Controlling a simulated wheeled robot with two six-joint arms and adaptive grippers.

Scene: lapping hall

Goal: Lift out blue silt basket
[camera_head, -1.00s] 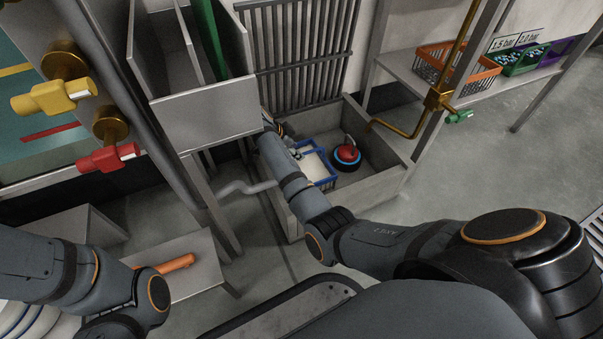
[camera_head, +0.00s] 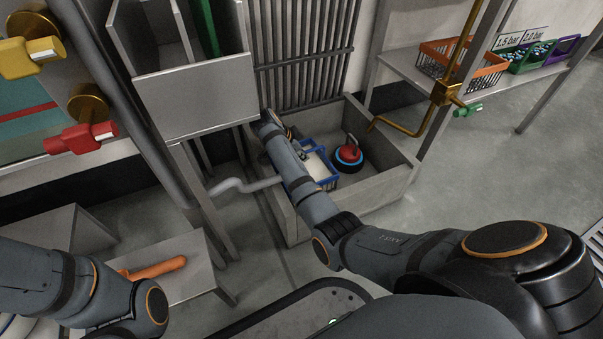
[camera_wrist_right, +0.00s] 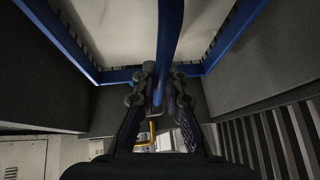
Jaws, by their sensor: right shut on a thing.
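The blue silt basket (camera_head: 329,184) is in the grey concrete trough (camera_head: 388,186), with pale silt inside. My right forearm hides part of it in the head view. In the right wrist view, its blue rim (camera_wrist_right: 118,75) and blue handle (camera_wrist_right: 168,40) show around the pale silt. My right gripper (camera_wrist_right: 160,100) is shut on the handle, which runs down between its fingers. The gripper also shows in the head view (camera_head: 301,153), small and partly covered by my arm. My left arm enters at the lower left, but its gripper is out of view.
A red curling-stone-like object (camera_head: 349,156) with a blue band stands in the trough, right of the basket. A grey metal box (camera_head: 195,95) hangs just left of my right arm. A brass pipe (camera_head: 443,95) stands at right. A shelf holds an orange basket (camera_head: 460,65).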

